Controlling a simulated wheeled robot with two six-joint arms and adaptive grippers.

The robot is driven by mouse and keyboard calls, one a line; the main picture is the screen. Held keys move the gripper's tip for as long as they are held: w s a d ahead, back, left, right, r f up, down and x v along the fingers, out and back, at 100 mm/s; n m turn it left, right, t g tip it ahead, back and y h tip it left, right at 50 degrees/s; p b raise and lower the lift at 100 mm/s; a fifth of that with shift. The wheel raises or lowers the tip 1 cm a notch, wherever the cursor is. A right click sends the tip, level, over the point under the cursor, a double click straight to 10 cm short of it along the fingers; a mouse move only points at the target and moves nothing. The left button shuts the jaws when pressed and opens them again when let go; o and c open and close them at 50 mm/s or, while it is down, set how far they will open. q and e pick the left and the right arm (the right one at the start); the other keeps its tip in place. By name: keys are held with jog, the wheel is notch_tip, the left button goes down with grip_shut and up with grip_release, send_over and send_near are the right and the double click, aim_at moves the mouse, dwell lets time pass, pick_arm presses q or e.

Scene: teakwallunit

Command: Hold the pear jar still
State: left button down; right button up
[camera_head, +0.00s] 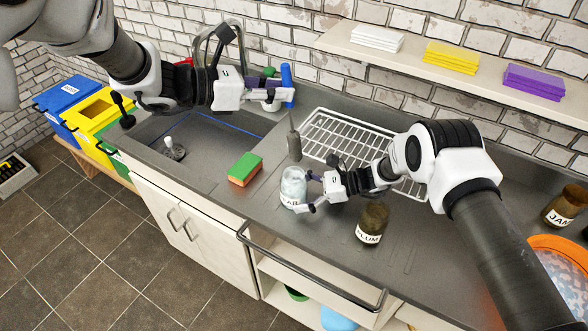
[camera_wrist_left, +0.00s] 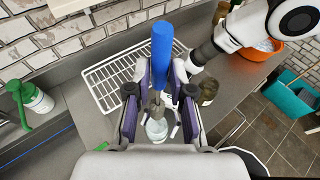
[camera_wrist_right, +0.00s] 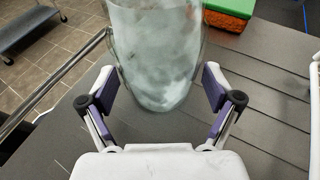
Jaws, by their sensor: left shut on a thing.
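The pear jar (camera_head: 292,184) is cloudy glass and stands upright on the grey counter; its label is partly hidden. My right gripper (camera_head: 309,194) is open, with its fingertips on either side of the jar. In the right wrist view the jar (camera_wrist_right: 160,60) sits between the spread fingers (camera_wrist_right: 160,88), with gaps visible low down; contact higher up is unclear. My left gripper (camera_head: 284,97) is shut on a bottle brush with a blue handle (camera_wrist_left: 162,52). The brush's grey head (camera_head: 294,146) hangs down near the jar, apart from it in the head view.
A green and orange sponge (camera_head: 245,169) lies left of the jar beside the sink (camera_head: 190,140). A white wire rack (camera_head: 345,135) is behind. A plum jar (camera_head: 372,224) stands right of my right gripper; a jam jar (camera_head: 566,205) and orange bowl (camera_head: 560,243) are farther right.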

jog(key=shift+r, duration=0.1)
jog(key=shift+r, duration=0.7)
jog(key=shift+o, duration=0.3)
jog(key=shift+o, duration=0.7)
jog(key=shift+v, duration=4.05)
